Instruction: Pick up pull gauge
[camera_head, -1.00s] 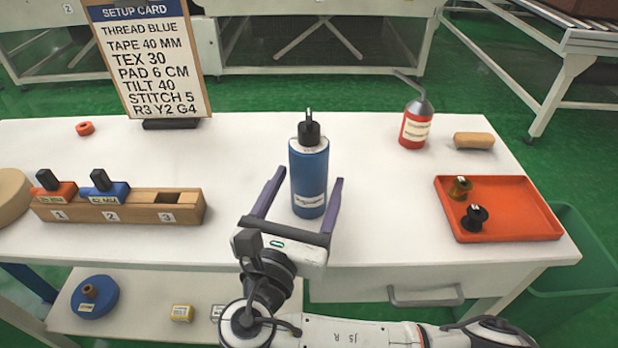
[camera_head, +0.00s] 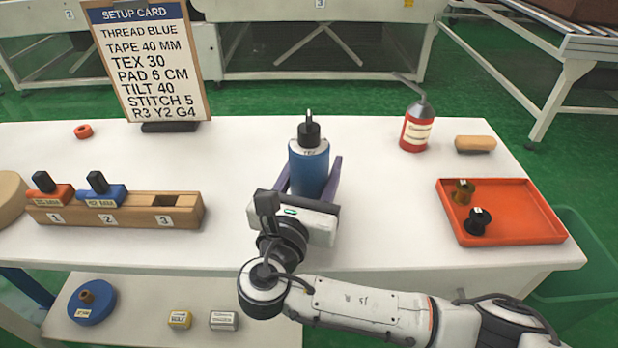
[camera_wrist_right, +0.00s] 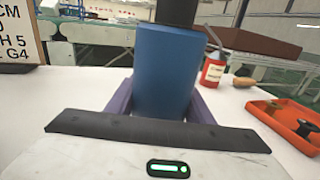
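My left gripper is not in view.
A wooden block (camera_head: 130,211) with numbered slots stands left. The setup card (camera_head: 150,60) is behind it. The table (camera_head: 240,150) is clear around the gauge.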

